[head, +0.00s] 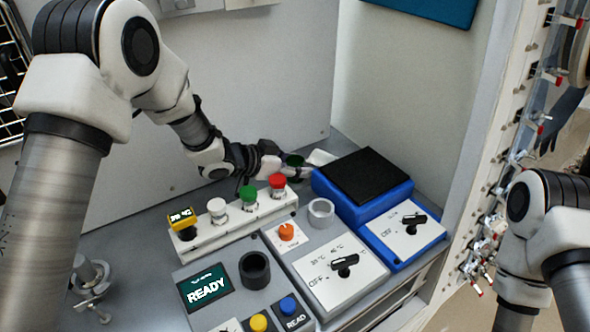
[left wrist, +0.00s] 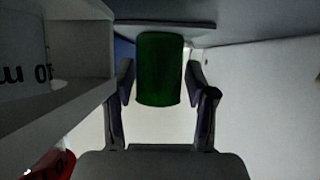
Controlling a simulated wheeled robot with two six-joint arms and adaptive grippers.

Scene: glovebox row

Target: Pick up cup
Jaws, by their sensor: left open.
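A dark green cup (head: 294,160) stands at the back of the worktop, behind the white rack and left of the blue device. In the left wrist view the green cup (left wrist: 160,70) is upright between the two fingers. My left gripper (head: 297,168) reaches in from the left behind the rack. In the left wrist view my left gripper (left wrist: 160,85) is open, with a finger on each side of the cup and narrow gaps visible. My right arm shows at the right edge, but its gripper is out of view.
The white rack (head: 240,223) with several capped vials stands close in front of my left gripper. A blue device (head: 345,206) with a black top stands to the right. Dial panels and a READY display (head: 205,288) fill the front. Walls close the back.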

